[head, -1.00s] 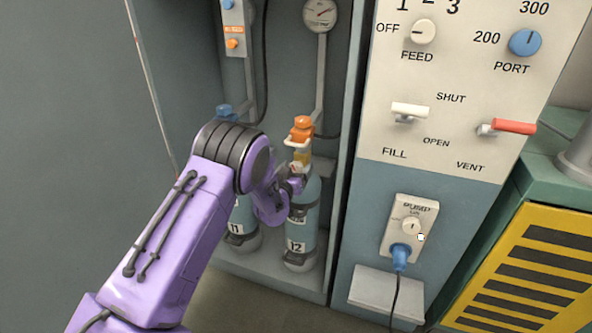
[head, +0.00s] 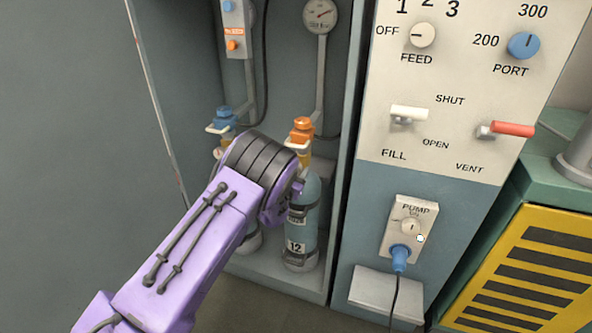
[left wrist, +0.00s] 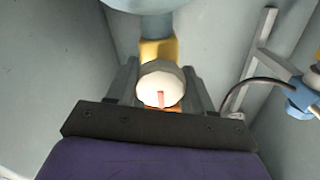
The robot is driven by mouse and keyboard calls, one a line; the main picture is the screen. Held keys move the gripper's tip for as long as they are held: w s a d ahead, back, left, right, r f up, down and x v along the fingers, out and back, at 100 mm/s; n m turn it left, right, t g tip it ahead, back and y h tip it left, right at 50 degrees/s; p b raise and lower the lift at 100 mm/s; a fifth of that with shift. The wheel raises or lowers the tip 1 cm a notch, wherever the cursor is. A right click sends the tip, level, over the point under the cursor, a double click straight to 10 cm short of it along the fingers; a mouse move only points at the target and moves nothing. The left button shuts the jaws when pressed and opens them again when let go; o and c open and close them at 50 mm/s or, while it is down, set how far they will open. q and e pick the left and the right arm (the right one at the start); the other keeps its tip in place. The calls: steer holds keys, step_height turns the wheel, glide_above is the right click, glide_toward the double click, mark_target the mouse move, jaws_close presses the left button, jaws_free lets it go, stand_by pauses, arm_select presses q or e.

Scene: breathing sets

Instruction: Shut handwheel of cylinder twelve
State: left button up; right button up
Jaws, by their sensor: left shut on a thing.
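Cylinder twelve (head: 303,220) is a light blue bottle with a "12" label, strapped upright in the cabinet bay, with an orange-capped valve (head: 300,133) on top. Its handwheel (left wrist: 157,90) shows in the left wrist view as a round white knob with a red mark, in front of a yellow valve body (left wrist: 158,50). My left gripper (left wrist: 160,86) is shut on this handwheel, one grey finger on each side. In the head view my purple wrist hides the handwheel and the fingertips. My right gripper is not in view.
Cylinder eleven's blue-capped valve (head: 222,118) stands close to the left, its bottle mostly behind my arm. A gauge (head: 319,16) is above cylinder twelve. The control panel (head: 455,120) with levers and knobs is to the right, with the pump plug (head: 401,255) below.

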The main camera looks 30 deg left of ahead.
arm_select(q)
steer(key=o, duration=1)
steer(key=shift+f, duration=0.1)
steer(key=shift+o, duration=0.2)
steer(key=shift+s, duration=0.15)
steer(key=p+v, duration=0.1)
steer(key=v, duration=0.9)
steer(key=shift+s, duration=0.2)
